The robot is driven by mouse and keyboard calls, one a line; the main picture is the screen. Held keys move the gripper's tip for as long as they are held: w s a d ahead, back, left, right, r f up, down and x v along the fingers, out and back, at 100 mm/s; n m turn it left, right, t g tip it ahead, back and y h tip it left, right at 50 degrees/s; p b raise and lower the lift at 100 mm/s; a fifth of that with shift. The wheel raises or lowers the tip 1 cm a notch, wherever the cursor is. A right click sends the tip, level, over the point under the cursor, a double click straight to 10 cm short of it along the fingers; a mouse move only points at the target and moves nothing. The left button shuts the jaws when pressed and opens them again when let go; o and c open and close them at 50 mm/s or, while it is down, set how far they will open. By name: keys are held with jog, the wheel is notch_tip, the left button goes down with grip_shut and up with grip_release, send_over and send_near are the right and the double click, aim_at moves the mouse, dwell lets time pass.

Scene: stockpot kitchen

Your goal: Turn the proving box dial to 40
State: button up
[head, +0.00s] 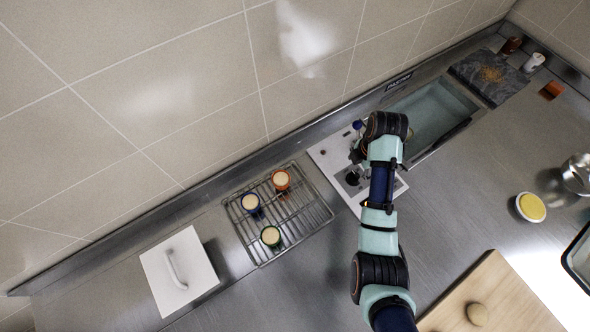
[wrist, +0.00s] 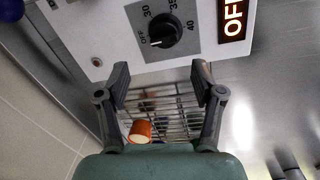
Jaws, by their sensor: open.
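The black dial (wrist: 160,32) sits on a grey plate with OFF, 30, 35 and 40 printed around it. Its white mark points toward OFF. The dial is on the white panel (wrist: 90,30), which also shows in the head view (head: 399,188), partly behind my arm. My gripper (wrist: 160,80) is open and empty, its two fingers apart with the dial just beyond them. In the head view my arm hides most of the gripper over the panel.
A wire rack (head: 318,212) with several filled cups stands left of the panel. A white lid with a handle (head: 196,262) lies farther left. An open basin (head: 430,115) is at the right, with a dark slab (head: 480,85) beyond it. A wooden board (head: 500,300) lies in front.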

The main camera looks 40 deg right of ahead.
aim_at(356, 175)
jog(key=shift+s+f, duration=0.1)
jog(key=shift+f, duration=0.15)
jog(key=shift+s+d, duration=0.2)
jog(key=f, duration=0.3)
jog(key=f+b, duration=0.1)
jog(key=f, duration=0.2)
jog(key=shift+s+d+f, duration=0.1)
jog(key=shift+d+f, duration=0.1)
jog(key=shift+f, duration=0.65)
jog(key=shift+w, duration=0.2)
jog(key=c, duration=1.1)
